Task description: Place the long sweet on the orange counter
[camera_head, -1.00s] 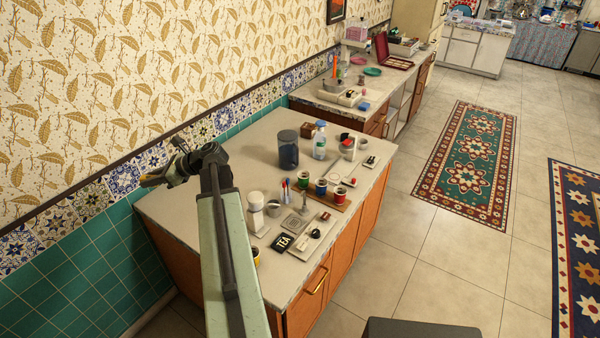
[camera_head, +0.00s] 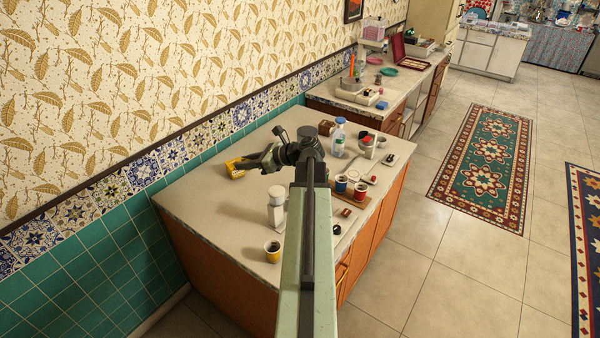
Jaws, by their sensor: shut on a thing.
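The orange counter (camera_head: 210,209) has a pale top and orange-brown fronts, and stands along the tiled wall. My gripper (camera_head: 246,163) is over the back part of its top, pointing left. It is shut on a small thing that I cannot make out. A yellow object (camera_head: 235,169) shows right at its tip; I cannot tell whether it is held or lies on the counter behind. I cannot pick out the long sweet for sure. My arm hides part of the counter top.
A white-lidded jar (camera_head: 277,207) and a yellow cup (camera_head: 272,251) stand left of my arm. A bottle (camera_head: 338,138), a red cup (camera_head: 360,191) and a blue cup (camera_head: 341,183) stand to its right. The counter's left part is bare. A rug (camera_head: 482,168) lies on the floor.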

